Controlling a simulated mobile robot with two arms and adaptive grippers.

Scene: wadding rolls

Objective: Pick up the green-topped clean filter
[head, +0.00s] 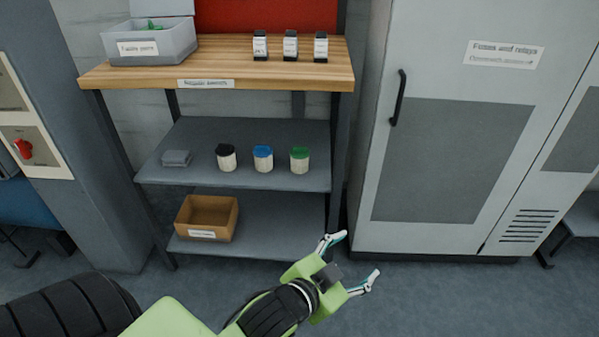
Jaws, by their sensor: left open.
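The green-topped filter (299,160) stands upright on the middle grey shelf (200,140), the rightmost of three white cylinders with coloured tops. The blue-topped one (263,159) stands to its left, and the black-topped one (226,158) is farther left. My left gripper (354,260) is open and empty. In the picture it is below and to the right of the green-topped filter, in front of the shelving and apart from it. My right gripper is not in view.
A folded grey cloth-like item (176,158) lies at the shelf's left. A brown box (207,218) sits on the lower shelf. The wooden top (220,72) holds a grey bin (150,45) and three small black-and-white items. A grey cabinet (450,160) stands right.

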